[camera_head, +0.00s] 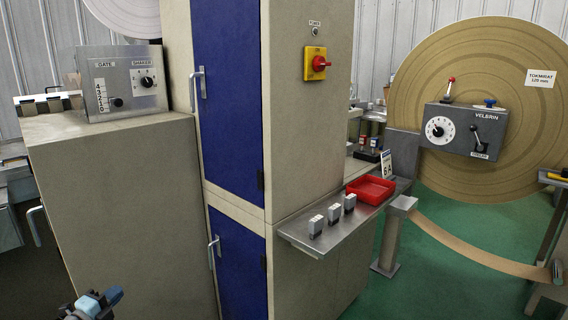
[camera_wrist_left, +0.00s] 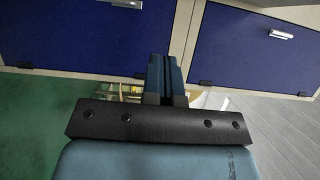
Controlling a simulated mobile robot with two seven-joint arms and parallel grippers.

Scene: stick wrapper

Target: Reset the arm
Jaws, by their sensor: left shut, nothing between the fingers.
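My left gripper (camera_head: 97,303) shows at the bottom left of the head view, low in front of the beige cabinet (camera_head: 115,210). In the left wrist view its two blue fingers (camera_wrist_left: 165,76) are together, with nothing between them. They point toward blue cabinet doors (camera_wrist_left: 85,38) and touch nothing that I can see. My right gripper is in neither view.
A steel shelf (camera_head: 312,238) with a red tray (camera_head: 370,190) and several small blocks juts out from the tall cabinet (camera_head: 308,130). A gate and shaker control box (camera_head: 122,82) sits on the beige cabinet. A large paper roll (camera_head: 480,60) stands at right. Green floor (camera_head: 440,285) is partly clear.

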